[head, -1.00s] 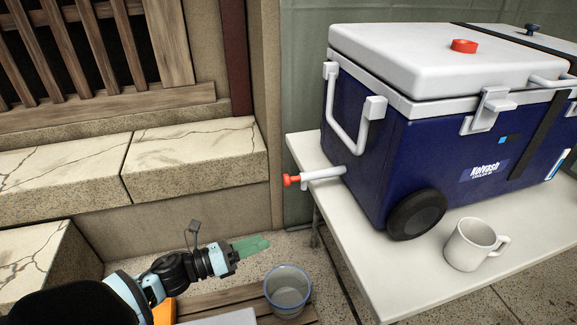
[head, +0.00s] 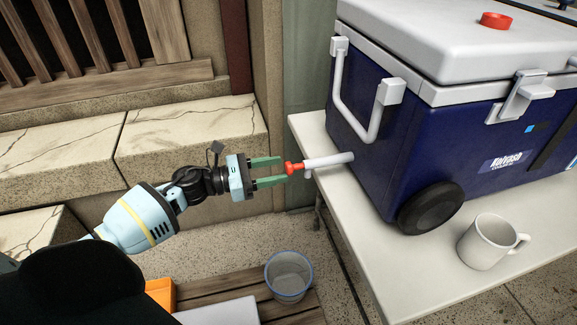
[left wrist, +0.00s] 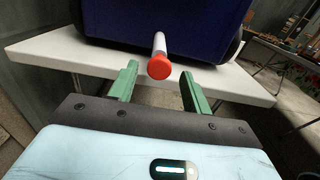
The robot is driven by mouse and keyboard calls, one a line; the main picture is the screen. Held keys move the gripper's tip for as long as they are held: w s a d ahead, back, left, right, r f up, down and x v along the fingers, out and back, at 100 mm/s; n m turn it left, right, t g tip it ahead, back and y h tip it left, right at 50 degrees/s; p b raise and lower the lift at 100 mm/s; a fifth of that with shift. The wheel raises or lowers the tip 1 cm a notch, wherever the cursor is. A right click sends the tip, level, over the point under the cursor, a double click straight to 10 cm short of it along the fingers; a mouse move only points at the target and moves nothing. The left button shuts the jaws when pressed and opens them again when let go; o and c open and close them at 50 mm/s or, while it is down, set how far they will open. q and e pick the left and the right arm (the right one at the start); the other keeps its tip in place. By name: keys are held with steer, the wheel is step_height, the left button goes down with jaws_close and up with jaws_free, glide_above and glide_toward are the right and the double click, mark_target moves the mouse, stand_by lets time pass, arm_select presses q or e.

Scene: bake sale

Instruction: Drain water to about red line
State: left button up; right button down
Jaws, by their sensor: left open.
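The blue cooler (head: 385,140) with a white lid stands on a white table. A white drain spout (head: 328,160) with a red cap (head: 293,168) sticks out from its left side, over the table's edge. My left gripper (head: 282,173) is open, with its green fingers on either side of the red cap in the head view. In the left wrist view the red cap (left wrist: 159,67) sits between the two fingertips, nearer the middle, and seems untouched. A bucket (head: 289,280) with a blue rim stands below on a wooden surface. No red line is visible. My right gripper is out of view.
A white mug (head: 490,241) stands on the white table (head: 375,262) in front of the cooler's black wheel (head: 431,207). A stone ledge (head: 190,140) runs behind my left arm. An orange item (head: 161,293) lies left of the bucket.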

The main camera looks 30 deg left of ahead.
mark_target(288, 167)
arm_select(q)
steer(key=shift+x, duration=2)
steer(key=shift+c, duration=0.2)
jaws_close()
